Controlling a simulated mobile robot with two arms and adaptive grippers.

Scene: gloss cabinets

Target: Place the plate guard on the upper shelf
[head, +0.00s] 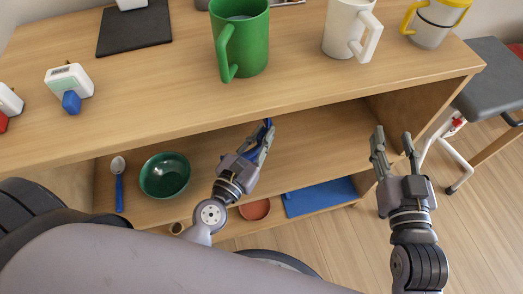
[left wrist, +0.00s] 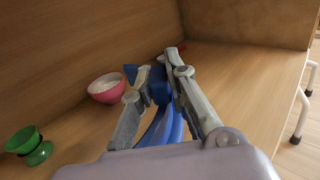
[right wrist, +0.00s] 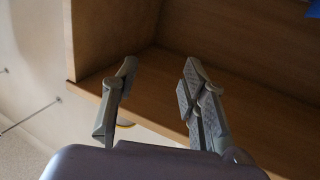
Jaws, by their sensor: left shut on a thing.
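A blue curved piece, which I take to be the plate guard (head: 268,123), is held in my left gripper (head: 262,142). In the left wrist view, the plate guard (left wrist: 167,128) sits between the fingers and curves down toward the camera. Most of it is hidden by the gripper in the head view. My left gripper is at the open front of the cabinet, over the upper shelf (head: 320,130) under the top board. I cannot tell whether the piece touches the shelf. My right gripper (head: 391,145) is open and empty, right of the cabinet front.
A dark green bowl (head: 165,175) and blue-handled spoon (head: 119,185) are at left in the cabinet. A pink bowl (left wrist: 106,88) shows in the left wrist view. Lower down are a blue flat item (head: 320,196) and terracotta bowl (head: 256,209). Mugs stand on the top board (head: 170,85).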

